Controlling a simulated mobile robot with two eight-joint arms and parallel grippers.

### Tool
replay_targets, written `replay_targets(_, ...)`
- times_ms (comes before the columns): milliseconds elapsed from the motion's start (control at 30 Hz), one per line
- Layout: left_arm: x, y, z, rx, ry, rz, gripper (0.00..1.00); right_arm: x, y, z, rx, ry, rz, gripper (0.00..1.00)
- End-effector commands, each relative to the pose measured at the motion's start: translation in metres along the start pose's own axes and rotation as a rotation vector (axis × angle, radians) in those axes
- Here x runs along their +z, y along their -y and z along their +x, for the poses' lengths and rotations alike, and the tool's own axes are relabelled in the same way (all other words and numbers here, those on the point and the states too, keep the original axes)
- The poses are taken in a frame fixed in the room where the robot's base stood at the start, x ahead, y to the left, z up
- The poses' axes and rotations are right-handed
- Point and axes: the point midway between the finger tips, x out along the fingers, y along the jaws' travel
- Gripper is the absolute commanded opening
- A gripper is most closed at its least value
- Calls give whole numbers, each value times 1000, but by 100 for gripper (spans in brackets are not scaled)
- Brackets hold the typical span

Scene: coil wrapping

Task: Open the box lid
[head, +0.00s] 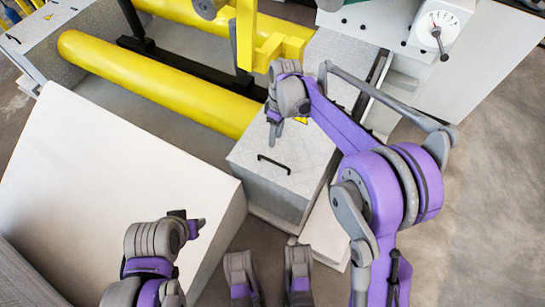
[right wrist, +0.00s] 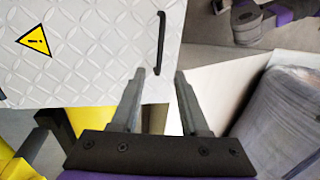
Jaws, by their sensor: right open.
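The box (head: 270,190) is pale grey with a diamond-plate lid (head: 305,160), which lies shut. A black bar handle (head: 275,163) sits near the lid's front edge; it also shows in the right wrist view (right wrist: 160,35). My right gripper (head: 276,130) is above the lid, behind the handle in the head view. In the right wrist view my right gripper (right wrist: 160,72) is open and empty, with the handle's near end between the fingertips in the picture. Contact is not visible. My left gripper (head: 190,226) is low at left, away from the box; its jaws are unclear.
Yellow rollers (head: 150,75) lie behind and left of the box. A large white panel (head: 100,190) fills the left. A yellow post (head: 247,35) stands behind the lid. A white cabinet with a gauge (head: 437,28) is at back right. Open floor (head: 480,200) lies at right.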

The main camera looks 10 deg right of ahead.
Motion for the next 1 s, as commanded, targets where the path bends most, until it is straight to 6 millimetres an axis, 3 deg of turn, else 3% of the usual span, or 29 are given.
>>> replay_targets(533,6,0,26,0,6,0,50,0,0,90,1,-1,1,45)
replay_targets(700,6,0,28,0,6,0,50,0,0,102,1,-1,2,45)
replay_targets(1000,6,0,28,0,6,0,50,0,0,103,1,-1,2,45)
